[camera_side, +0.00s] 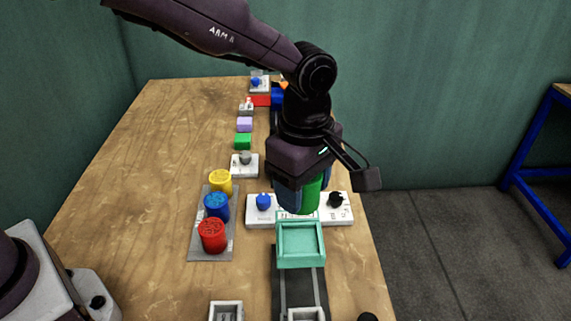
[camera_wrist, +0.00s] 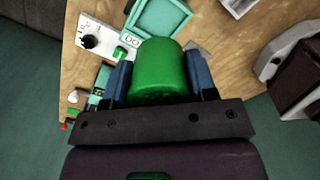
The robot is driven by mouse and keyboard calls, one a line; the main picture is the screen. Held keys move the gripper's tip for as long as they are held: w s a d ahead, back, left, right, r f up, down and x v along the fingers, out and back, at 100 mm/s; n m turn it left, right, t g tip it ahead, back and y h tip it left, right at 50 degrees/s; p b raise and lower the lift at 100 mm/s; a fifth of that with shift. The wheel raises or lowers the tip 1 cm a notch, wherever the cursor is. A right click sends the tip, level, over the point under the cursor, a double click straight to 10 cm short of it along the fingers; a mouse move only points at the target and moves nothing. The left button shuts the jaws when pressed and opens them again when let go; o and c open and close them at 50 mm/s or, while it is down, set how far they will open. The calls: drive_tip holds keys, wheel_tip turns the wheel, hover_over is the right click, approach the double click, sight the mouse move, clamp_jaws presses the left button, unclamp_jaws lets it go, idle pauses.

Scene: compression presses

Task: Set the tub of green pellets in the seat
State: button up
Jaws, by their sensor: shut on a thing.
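My gripper (camera_side: 299,198) is shut on the green tub (camera_side: 311,193). In the wrist view the green tub (camera_wrist: 158,70) sits between the two blue fingers of my gripper (camera_wrist: 160,80). Its contents are hidden from both cameras. A teal square tray-like seat (camera_side: 300,243) with a raised rim stands on a dark track, just in front of and below the tub in the side view. It also shows in the wrist view (camera_wrist: 160,14), beyond the tub. The tub is held up, apart from the seat as far as I can tell.
Yellow (camera_side: 220,181), blue (camera_side: 216,207) and red (camera_side: 212,236) tubs stand on a grey plate (camera_side: 198,247) to the left. White panels with a blue knob (camera_side: 263,201) and a black knob (camera_side: 336,199) flank the track. The table's left part is clear.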

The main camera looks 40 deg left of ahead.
drive_tip(key=shift+f, duration=0.85)
drive_tip(key=shift+f, duration=0.1)
hover_over(300, 242)
drive_tip(key=shift+f, duration=2.8)
drive_tip(key=shift+f, duration=0.75)
drive_tip(key=o, duration=1)
